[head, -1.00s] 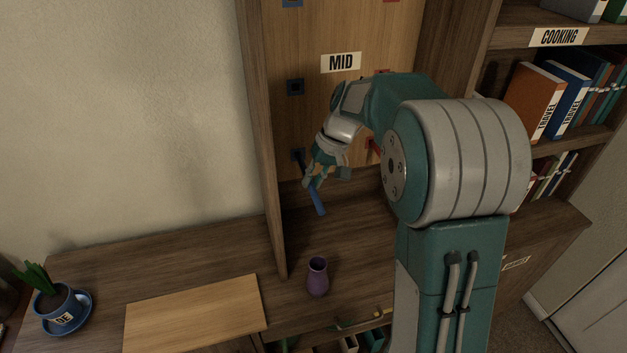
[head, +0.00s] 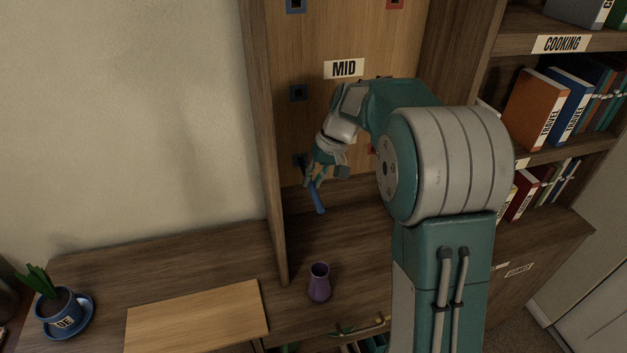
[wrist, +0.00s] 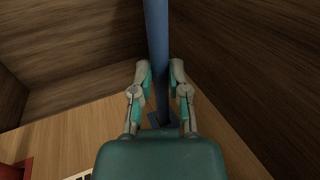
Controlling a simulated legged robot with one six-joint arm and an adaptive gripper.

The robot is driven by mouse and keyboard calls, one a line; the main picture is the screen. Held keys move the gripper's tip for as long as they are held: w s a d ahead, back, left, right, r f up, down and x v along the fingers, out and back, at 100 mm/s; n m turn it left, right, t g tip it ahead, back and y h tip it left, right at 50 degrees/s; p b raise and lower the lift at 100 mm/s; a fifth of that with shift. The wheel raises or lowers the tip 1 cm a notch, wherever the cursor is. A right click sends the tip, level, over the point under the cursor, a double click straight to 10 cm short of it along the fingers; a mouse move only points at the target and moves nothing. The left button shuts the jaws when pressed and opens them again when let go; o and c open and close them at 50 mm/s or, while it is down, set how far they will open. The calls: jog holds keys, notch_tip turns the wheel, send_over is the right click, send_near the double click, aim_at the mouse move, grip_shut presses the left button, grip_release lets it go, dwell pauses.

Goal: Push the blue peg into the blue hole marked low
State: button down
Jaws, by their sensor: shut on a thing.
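The blue peg (head: 318,198) is long and thin, and my gripper (head: 313,180) is shut on it in front of the upright board. The peg also shows in the wrist view (wrist: 156,40), running between the two fingers (wrist: 161,72). Its far end meets the lowest blue square hole (head: 300,160), whose blue rim shows partly in the wrist view (wrist: 155,119). The peg tilts, with its free end down in the head view. How deep it sits is hidden by my gripper. The low label cannot be made out.
The board (head: 330,115) carries a MID label (head: 344,68), another blue hole (head: 298,92) above, and red holes on the right, partly behind my arm. A side panel (head: 262,150) stands left. A purple vase (head: 319,283) stands on the desk below. A bookshelf is at right.

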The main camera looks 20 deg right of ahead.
jog(key=shift+w, duration=2.05)
jog(key=c, duration=0.5)
grip_release()
jog(key=shift+c, duration=0.2)
jog(key=v, duration=1.2)
